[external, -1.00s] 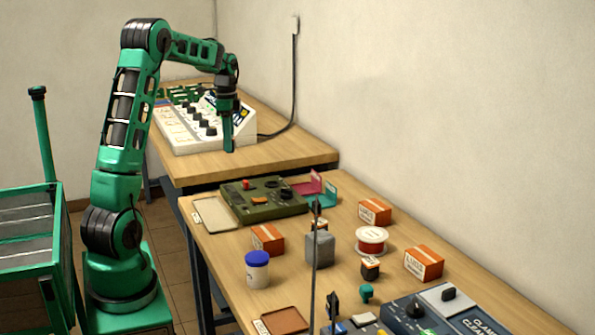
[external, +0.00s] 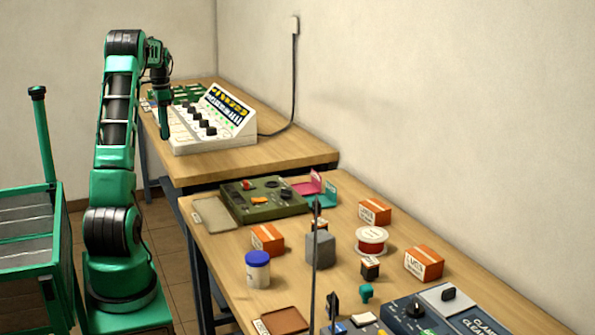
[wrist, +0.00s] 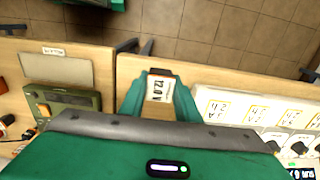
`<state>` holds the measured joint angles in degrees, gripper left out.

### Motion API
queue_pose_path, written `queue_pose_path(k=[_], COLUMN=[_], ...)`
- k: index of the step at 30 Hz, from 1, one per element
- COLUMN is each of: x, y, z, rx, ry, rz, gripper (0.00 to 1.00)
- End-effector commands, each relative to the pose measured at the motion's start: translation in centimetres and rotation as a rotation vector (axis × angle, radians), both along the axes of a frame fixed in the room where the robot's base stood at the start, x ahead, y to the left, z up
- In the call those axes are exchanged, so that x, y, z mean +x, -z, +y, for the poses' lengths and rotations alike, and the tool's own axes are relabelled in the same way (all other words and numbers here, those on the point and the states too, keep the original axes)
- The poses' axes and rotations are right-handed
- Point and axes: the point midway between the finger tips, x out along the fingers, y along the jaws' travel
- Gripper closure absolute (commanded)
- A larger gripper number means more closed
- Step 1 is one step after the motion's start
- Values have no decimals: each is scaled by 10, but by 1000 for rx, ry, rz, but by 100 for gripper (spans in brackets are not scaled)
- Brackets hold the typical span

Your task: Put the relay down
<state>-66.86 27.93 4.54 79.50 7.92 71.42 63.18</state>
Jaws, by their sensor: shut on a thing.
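My gripper (wrist: 160,92) is shut on the relay (wrist: 159,88), a small block with a white "12.0 V" label and a dark and orange end. In the wrist view the relay sits between the two green fingers, over the bare wood of the far table. Its height above the wood cannot be told. In the external view my gripper (external: 165,134) points down at the left side of the white panel (external: 215,142), by the far table's left edge. The relay cannot be made out there.
The far table (external: 250,160) has bare wood right of the panel. The near table (external: 220,255) holds an olive device (external: 262,205), a beige tray (external: 212,214), a brown tray (external: 283,320), orange boxes (external: 375,212), and a blue-lidded jar (external: 257,272). A gap separates the tables.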

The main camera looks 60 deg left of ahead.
Motion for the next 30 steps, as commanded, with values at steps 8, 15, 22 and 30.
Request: queue_pose_path(k=[8, 15, 22, 30], x=[46, 89, 107, 108], y=[29, 56, 68, 94], z=[-17, -31, -37, -38], rx=[-3, -3, -1, -4], ry=[5, 4, 2, 1], rz=[1, 1, 0, 2], gripper=[94, 94, 94, 94])
